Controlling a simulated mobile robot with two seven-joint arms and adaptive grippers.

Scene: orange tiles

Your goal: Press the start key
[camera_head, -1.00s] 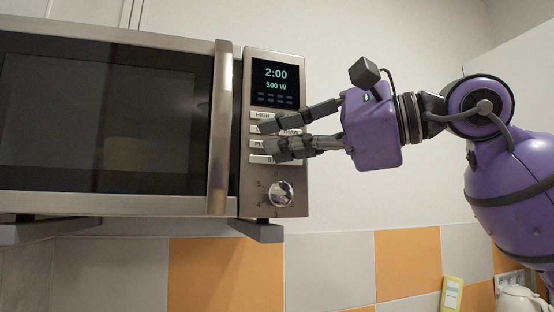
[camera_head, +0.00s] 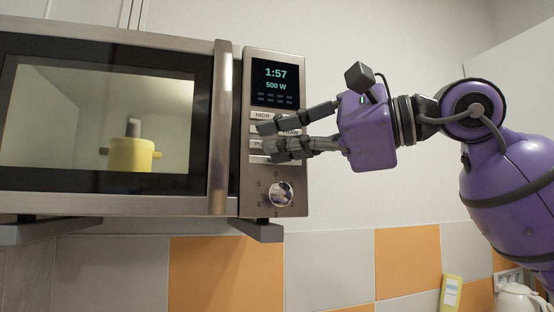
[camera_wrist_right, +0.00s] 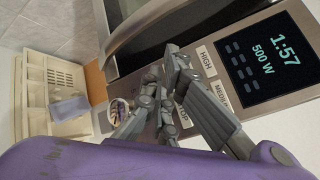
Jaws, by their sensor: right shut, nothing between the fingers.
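The microwave (camera_head: 227,120) is on the left in the head view, its door closed. Its display (camera_head: 275,82) reads 1:57 and 500 W; the display also shows in the right wrist view (camera_wrist_right: 262,58). The window is lit, and a yellow pot (camera_head: 131,155) stands inside. My right gripper (camera_head: 264,138) is shut and empty, its fingertips at the key column below the display. The fingers cover several keys, including most of the lower ones, so I cannot read a start key or tell whether the tips touch. My left gripper is not in view.
A round knob (camera_head: 281,194) sits below the keys. The microwave rests on brackets above an orange and grey tiled wall. A white kettle (camera_head: 520,298) and a yellow card (camera_head: 451,293) are at lower right. A cream organiser (camera_wrist_right: 55,100) shows in the wrist view.

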